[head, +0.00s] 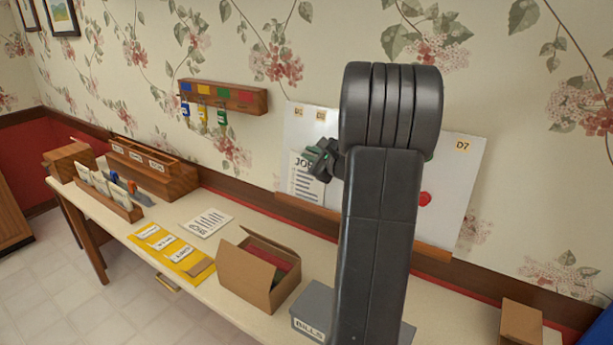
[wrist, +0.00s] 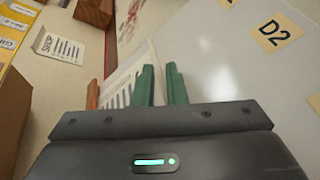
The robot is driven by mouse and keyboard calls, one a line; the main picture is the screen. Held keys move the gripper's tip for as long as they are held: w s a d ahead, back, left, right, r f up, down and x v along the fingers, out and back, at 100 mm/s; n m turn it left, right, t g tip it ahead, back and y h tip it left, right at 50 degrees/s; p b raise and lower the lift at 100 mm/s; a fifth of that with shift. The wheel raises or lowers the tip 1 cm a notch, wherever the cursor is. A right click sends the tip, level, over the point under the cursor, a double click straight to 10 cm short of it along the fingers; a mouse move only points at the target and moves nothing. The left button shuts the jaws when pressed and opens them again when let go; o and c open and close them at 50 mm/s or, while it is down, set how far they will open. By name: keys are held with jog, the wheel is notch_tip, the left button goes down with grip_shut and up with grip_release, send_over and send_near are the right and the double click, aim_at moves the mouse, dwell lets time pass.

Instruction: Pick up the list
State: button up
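Two papers look like lists. One sheet headed "JOB…" (head: 305,182) is upright against the white wall board; its right part is hidden behind my gripper. In the wrist view this sheet (wrist: 117,92) shows left of and behind the fingers. The other, headed "SHOP" (head: 208,222), lies flat on the table; it also shows in the wrist view (wrist: 62,47). My gripper (head: 318,156) is at the upper right of the JOB sheet, close to the board.
The white board (head: 455,190) stands against the wall above a wooden ledge (head: 432,252). Below are an open cardboard box (head: 240,280), a grey BILLS box (head: 312,306) and a yellow folder (head: 165,245). A key rack (head: 225,96) hangs on the left. My arm hides the board's middle.

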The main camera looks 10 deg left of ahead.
grip_shut()
